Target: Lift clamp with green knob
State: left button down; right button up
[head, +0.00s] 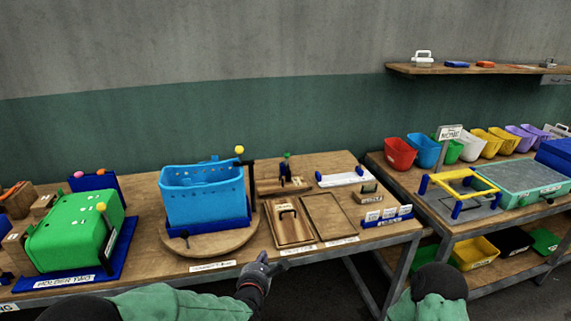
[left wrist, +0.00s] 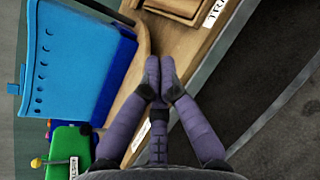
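The clamp with the green knob (head: 286,171) is small and dark, and stands on a wooden base at the back of the middle table, right of the blue bin. Its green knob is at its top. My left gripper (head: 265,257) is at the table's front edge, well short of the clamp. In the left wrist view its fingertips (left wrist: 160,66) are together with nothing visible between them. The clamp is not visible in that view. Part of my right arm shows at the lower right, but its gripper does not show.
A blue bin (head: 203,197) on a round wooden board has a yellow knob beside it. A wooden press board (head: 293,232) and an empty wooden frame (head: 330,217) lie before the clamp. A white tray (head: 342,178) is right of it. A green bin (head: 75,236) is at left.

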aim_at(287, 155)
jog(key=i+l, duration=0.15)
jog(key=i, duration=0.5)
jog(key=i+l, duration=0.15)
jog(key=i, duration=0.45)
